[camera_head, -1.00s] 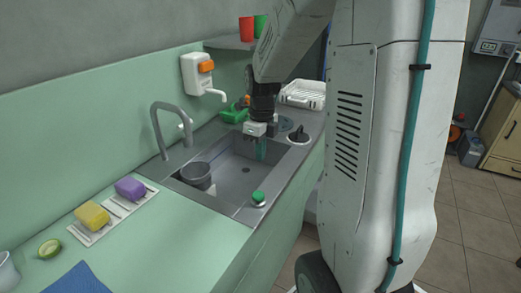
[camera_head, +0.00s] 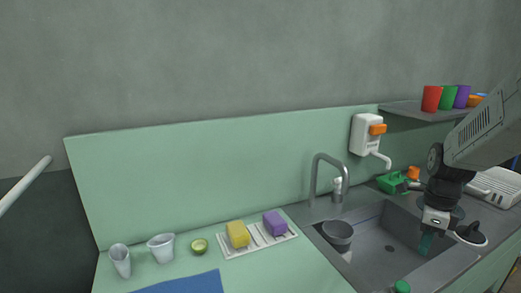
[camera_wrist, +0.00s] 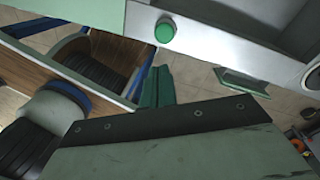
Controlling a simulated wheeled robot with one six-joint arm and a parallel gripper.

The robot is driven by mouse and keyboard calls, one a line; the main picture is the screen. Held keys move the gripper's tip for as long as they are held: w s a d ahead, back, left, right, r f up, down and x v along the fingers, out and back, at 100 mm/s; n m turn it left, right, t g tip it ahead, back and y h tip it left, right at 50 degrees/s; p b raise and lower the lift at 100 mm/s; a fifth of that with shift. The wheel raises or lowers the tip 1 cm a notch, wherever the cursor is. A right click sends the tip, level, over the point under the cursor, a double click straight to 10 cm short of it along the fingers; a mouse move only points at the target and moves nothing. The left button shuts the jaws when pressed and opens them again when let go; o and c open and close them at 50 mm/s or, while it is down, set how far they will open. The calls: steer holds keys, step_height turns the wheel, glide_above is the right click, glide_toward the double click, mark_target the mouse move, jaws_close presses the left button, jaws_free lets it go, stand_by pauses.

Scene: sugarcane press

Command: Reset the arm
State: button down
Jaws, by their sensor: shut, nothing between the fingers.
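My gripper (camera_head: 426,243) hangs with its teal fingers pointing down at the right part of the sink (camera_head: 372,252). It is shut and empty. In the head view my arm comes in from the right edge, and its upper part is cut off. The wrist view shows teal finger parts at the middle, beside a large pale and dark panel that fills the lower part.
A grey pot (camera_head: 338,236) stands in the sink, left of my gripper, near the faucet (camera_head: 318,180). A green button (camera_head: 402,286) is at the front edge. A shelf (camera_head: 415,112) with cups hangs above.

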steer(key=s+a+r+n+t, duration=0.1)
steer(key=s+a+r+n, duration=0.4)
steer(key=n, duration=0.8)
steer(key=s+a+r+n+t, duration=0.1)
steer(key=s+a+r+n, duration=0.5)
steer(key=s+a+n, duration=0.5)
steer(key=s+n, duration=0.2)
steer(key=shift+s+a+h, duration=0.15)
steer(key=shift+s+h, duration=0.25)
